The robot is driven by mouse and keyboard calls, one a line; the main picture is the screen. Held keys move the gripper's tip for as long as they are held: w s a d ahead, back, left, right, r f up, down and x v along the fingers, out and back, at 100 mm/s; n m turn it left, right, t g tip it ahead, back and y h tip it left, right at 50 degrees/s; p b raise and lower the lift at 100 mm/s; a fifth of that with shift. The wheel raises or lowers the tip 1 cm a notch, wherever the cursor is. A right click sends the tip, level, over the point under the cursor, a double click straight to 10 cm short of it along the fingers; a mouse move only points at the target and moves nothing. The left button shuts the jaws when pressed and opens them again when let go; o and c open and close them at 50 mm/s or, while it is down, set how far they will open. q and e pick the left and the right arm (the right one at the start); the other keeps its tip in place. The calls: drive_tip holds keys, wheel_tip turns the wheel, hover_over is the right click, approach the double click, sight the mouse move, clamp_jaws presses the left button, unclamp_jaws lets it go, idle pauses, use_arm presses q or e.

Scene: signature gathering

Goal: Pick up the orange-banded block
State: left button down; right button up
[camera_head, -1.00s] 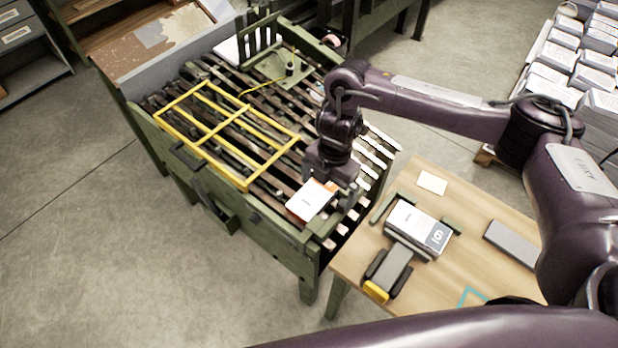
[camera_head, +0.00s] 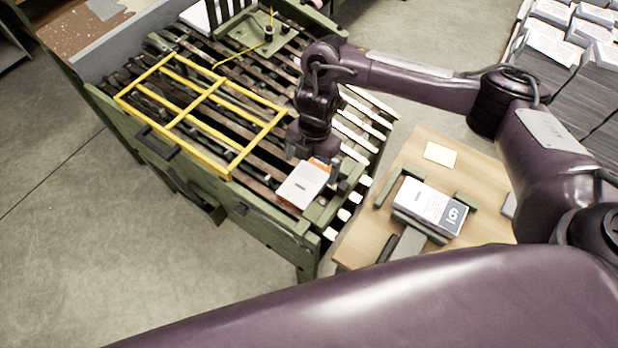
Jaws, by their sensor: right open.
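The orange-banded block (camera_head: 302,188) is a white slab with an orange strip at its far end. It lies near the front right corner of the slatted green bench (camera_head: 268,225). My right gripper (camera_head: 316,158) is above and at the far, orange end of the block, pointing down. Its jaws are open, one finger to the left and one to the right of that end. I cannot tell whether they touch the block. A large purple arm link of mine crosses the bottom of the view. My left gripper is not in view.
A yellow frame (camera_head: 222,92) lies on the slats left of the block. A wooden table (camera_head: 400,240) at the right holds a stand with a white block marked 6 (camera_head: 430,205) and a pale note (camera_head: 440,154). Paper stacks (camera_head: 570,60) stand at the upper right.

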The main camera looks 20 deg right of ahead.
sight(310, 175)
wheel_tip(310, 175, down, 5)
drive_tip(key=shift+s+a+r+b, duration=0.15)
drive_tip(key=shift+b, duration=0.35)
drive_tip(key=c, duration=1.2)
drive_tip(key=shift+o, duration=0.2)
drive_tip(key=shift+r, duration=0.1)
